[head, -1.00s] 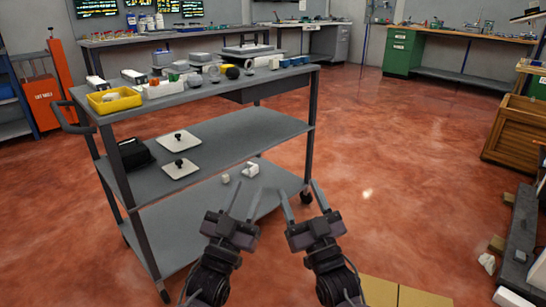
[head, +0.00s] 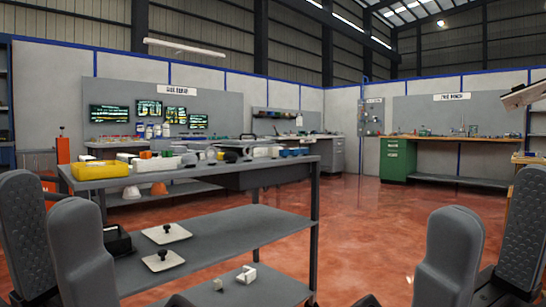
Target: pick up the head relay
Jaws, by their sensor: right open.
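I cannot tell which of the small parts is the head relay. My right gripper (head: 490,190) stands likewise at the right edge, open and empty. Both are much nearer to me than the cart. The left one hides part of the cart's near left side.
A yellow bin (head: 101,170) stands at the top shelf's left end. The middle shelf holds two pale plates with dark knobs (head: 166,233) and a black box (head: 117,242). A white bracket (head: 247,274) lies lower down. Floor (head: 370,230) right of the cart is clear.

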